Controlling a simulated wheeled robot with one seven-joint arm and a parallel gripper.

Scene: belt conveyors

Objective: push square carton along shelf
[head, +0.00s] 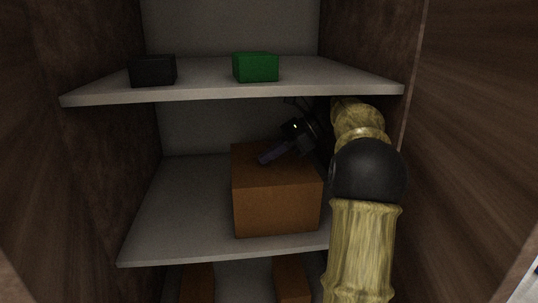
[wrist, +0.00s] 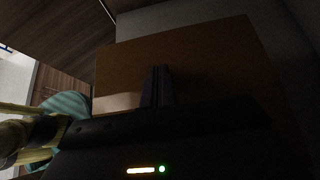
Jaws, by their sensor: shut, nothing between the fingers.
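The square carton (head: 275,205) is a brown box on the right half of the middle shelf (head: 175,220), close to its front edge. My gripper (head: 264,159) reaches in from the right, above the carton's top, with its fingers pointing left. The fingers are shut and empty. In the wrist view the closed fingers (wrist: 158,84) lie over the carton's brown face (wrist: 205,60). I cannot tell whether they touch it. My arm hides the right end of the shelf.
The upper shelf (head: 330,82) holds a black box (head: 153,70) and a green box (head: 255,66), just above my gripper. Two brown boxes (head: 197,284) (head: 291,281) stand below. Wooden side walls (head: 95,150) close in the shelves. The middle shelf is clear left of the carton.

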